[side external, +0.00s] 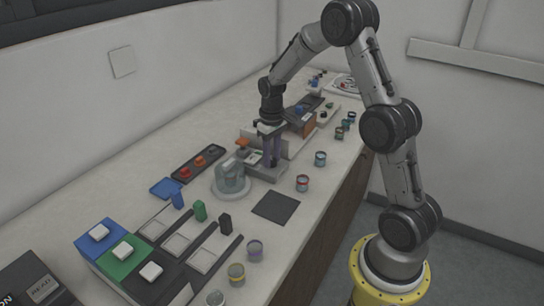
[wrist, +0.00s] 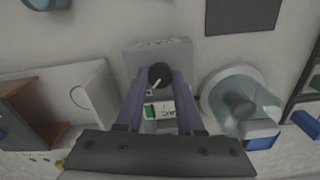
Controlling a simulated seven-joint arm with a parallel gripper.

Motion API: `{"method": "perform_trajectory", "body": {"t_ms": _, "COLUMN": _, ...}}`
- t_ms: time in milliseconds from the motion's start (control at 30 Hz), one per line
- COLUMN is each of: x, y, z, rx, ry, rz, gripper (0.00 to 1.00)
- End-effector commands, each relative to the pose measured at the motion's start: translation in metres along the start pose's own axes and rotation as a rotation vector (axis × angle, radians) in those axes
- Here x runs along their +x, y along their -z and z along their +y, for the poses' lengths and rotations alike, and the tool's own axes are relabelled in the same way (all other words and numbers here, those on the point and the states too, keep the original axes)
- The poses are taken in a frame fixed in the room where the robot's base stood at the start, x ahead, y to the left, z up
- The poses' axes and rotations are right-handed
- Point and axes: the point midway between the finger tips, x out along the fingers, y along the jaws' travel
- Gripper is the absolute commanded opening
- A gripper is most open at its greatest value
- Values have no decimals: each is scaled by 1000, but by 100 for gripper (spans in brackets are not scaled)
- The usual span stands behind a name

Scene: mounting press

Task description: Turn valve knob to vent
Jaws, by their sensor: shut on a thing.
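The valve knob (wrist: 159,71) is round and black, with a white pointer line that runs toward the lower left in the wrist view. It sits on a grey block (wrist: 158,50) with a small green and white label (wrist: 158,110) behind it. My gripper (wrist: 161,80) has its two purple fingers on either side of the knob, shut on it. In the side view my gripper (side external: 271,163) points down at the grey block (side external: 266,176), and the knob itself cannot be made out there. The label's text is too small to read.
A clear round vessel (side external: 231,180) stands close beside the block; it also shows in the wrist view (wrist: 240,100). A box with an orange-brown side (side external: 310,128) is on the other side. Several small jars line the bench front, near a dark mat (side external: 275,207).

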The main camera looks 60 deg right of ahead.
Motion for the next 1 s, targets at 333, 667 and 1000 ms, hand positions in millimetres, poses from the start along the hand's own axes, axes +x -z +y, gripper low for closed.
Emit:
{"method": "perform_trajectory", "body": {"t_ms": 333, "x": 0, "y": 0, "z": 0, "rx": -78, "ry": 0, "rz": 0, "gripper": 0}}
{"method": "perform_trajectory", "body": {"t_ms": 667, "x": -1, "y": 0, "z": 0, "rx": -336, "ry": -1, "rz": 1, "gripper": 0}}
{"method": "perform_trajectory", "body": {"t_ms": 1000, "x": -1, "y": 0, "z": 0, "rx": -660, "ry": -1, "rz": 2, "gripper": 0}}
